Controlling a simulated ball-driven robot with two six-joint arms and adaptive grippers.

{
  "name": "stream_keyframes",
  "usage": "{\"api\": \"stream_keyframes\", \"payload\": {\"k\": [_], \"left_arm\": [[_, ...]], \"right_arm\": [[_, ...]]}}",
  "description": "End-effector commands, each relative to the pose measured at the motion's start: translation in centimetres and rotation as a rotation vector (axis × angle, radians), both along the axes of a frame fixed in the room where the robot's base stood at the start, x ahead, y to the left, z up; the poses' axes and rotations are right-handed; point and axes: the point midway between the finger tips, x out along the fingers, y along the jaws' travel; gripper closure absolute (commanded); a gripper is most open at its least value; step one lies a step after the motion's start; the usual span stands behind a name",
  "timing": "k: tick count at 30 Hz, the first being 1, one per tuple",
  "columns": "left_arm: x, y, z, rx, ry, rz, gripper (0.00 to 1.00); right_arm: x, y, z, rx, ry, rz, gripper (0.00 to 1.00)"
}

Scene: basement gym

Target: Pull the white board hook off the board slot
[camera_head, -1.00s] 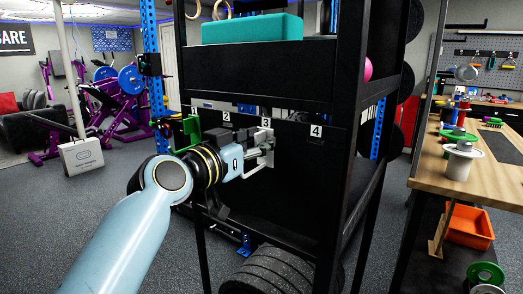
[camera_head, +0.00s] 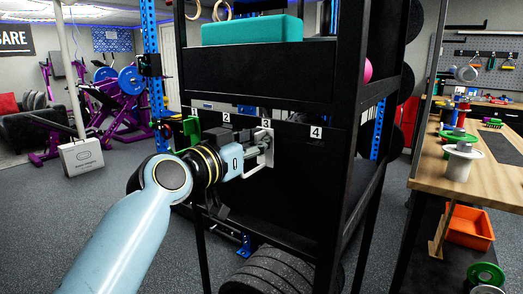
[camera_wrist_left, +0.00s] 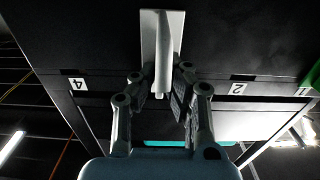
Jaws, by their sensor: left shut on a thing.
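The white board hook (camera_head: 267,143) is on the black board (camera_head: 300,190) of the rack, just below the number 3 label (camera_head: 266,122). My left gripper (camera_head: 258,162) reaches it from the left and is shut on it. In the left wrist view, the white hook (camera_wrist_left: 162,50) with its flat back plate runs between the two fingers of the left gripper (camera_wrist_left: 162,88). The plate looks close against the board; whether it is seated in the slot cannot be told. My right gripper is not in view.
A green hook (camera_head: 192,130) hangs near the left end of the board, with dark grey pieces (camera_head: 222,144) beside it. A shelf with a teal block (camera_head: 252,30) is above. Black plates (camera_head: 268,272) lie below. A wooden bench (camera_head: 480,180) stands to the right.

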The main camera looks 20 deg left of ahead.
Motion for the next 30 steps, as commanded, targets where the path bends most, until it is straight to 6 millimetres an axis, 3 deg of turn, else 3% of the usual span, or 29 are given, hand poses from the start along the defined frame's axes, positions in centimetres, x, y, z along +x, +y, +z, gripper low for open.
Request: {"api": "stream_keyframes", "payload": {"k": [8,30], "left_arm": [[-0.4,0.1,0.0,-0.001,0.000,0.000,1.00],[-4.7,1.7,0.0,0.000,-0.001,0.000,1.00]], "right_arm": [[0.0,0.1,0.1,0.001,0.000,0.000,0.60],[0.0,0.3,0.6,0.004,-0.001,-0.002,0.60]]}}
